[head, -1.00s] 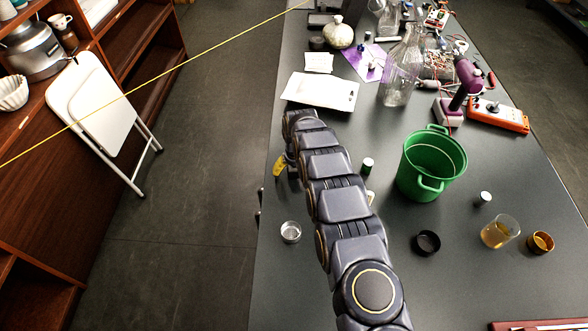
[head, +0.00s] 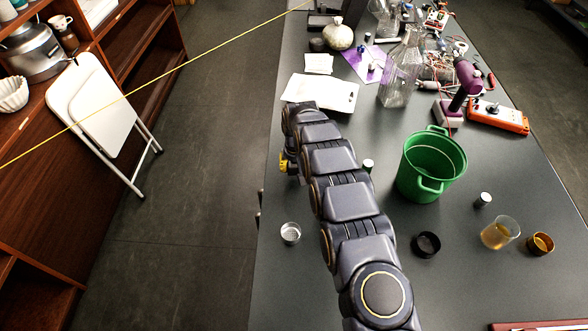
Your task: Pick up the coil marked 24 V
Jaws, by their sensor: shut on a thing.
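My gripper (head: 292,167) is near the left edge of the bench, mostly hidden behind my own arm. It is shut on a small yellow thing (head: 283,163), which shows at its left side; I cannot tell whether this is the coil, and no marking can be read on it. A small dark green cylinder with a white top (head: 368,165) stands just right of my arm, partly covered by it. A small grey cylinder with a pale top (head: 484,199) stands right of the green bucket. No 24 V mark is readable anywhere.
The green bucket (head: 431,165) stands right of my arm. A metal cup (head: 290,233), black lid (head: 426,244), beaker (head: 499,232) and amber cup (head: 540,243) are nearer.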

